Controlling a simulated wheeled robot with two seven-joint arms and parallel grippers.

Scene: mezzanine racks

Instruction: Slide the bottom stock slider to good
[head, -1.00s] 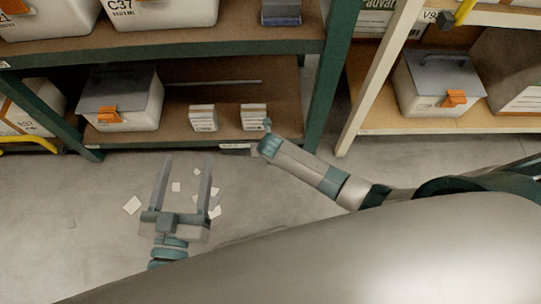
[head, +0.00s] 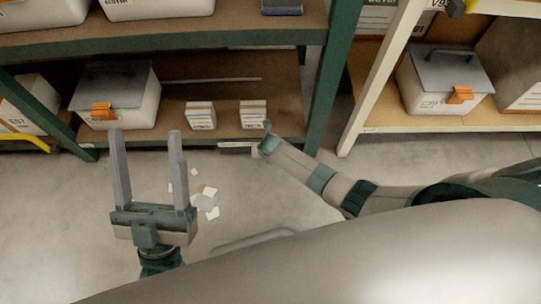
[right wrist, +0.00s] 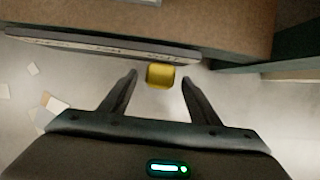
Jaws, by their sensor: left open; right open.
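The stock slider's yellow knob (right wrist: 160,76) shows in the right wrist view, near the right end of a grey lettered strip (right wrist: 100,46) on the shelf's front edge. The lettering is too blurred to read. My right gripper (right wrist: 159,80) is open, with its two fingers on either side of the knob and gaps visible between. In the head view the strip (head: 236,145) shows below the lowest shelf, beside my right gripper (head: 262,146), which hides the knob. My left gripper (head: 146,133) is open and empty over the floor at left.
The lowest shelf (head: 170,137) holds two small white boxes (head: 201,115) and a lidded bin (head: 118,95). A green rack post (head: 325,100) stands right of the strip. Paper scraps (head: 207,200) lie on the floor.

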